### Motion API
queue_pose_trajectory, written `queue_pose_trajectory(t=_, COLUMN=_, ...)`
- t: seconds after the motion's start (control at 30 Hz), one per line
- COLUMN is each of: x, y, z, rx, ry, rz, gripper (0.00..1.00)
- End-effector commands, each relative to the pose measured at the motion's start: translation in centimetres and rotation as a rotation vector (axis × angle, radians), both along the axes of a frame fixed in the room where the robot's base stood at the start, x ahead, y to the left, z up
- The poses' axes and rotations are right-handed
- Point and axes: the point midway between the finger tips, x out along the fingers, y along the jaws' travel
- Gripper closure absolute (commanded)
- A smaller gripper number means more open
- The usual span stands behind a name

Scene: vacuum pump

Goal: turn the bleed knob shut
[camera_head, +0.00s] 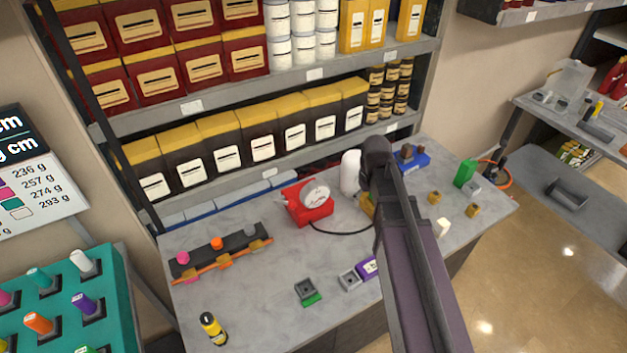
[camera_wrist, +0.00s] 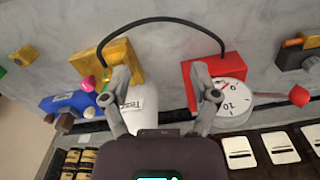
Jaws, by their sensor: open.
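In the wrist view my gripper (camera_wrist: 160,77) is open, its two fingers wide apart with nothing between the tips. The left finger overlaps a yellow block (camera_wrist: 116,54) with a small pink knob (camera_wrist: 88,84) beside it. The right finger overlaps the edge of a red block (camera_wrist: 203,70) with a round white gauge (camera_wrist: 232,100). I cannot tell which knob is the bleed knob. In the head view the red block (camera_head: 310,213) is clear, and my arm hides most of the yellow block and my gripper.
A black hose (camera_wrist: 165,19) arches between the yellow and red blocks. A white cylinder (camera_wrist: 139,112) stands close to my left finger. A blue block (camera_wrist: 75,106) lies to the left. In the head view a loaded shelf (camera_head: 290,170) stands behind the table (camera_head: 240,290).

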Motion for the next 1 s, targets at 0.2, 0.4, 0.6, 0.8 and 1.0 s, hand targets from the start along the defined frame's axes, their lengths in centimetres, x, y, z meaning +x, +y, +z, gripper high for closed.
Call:
queue_pose_trajectory(t=0.2, x=8.8, y=7.3, z=2.3, rx=0.0, ry=0.0, rz=0.306, gripper=0.23)
queue_pose_trajectory(t=0.4, x=13.5, y=13.2, z=3.5, rx=0.001, ry=0.001, rz=0.533, gripper=0.23)
queue_pose_trajectory(t=0.6, x=15.5, y=16.3, z=3.9, rx=0.001, ry=0.0, rz=0.649, gripper=0.23)
queue_pose_trajectory(t=0.8, x=15.6, y=16.8, z=3.9, rx=0.001, ry=0.0, rz=0.67, gripper=0.23)
queue_pose_trajectory(t=1.0, x=15.6, y=16.7, z=3.9, rx=0.001, ry=0.0, rz=0.669, gripper=0.23)
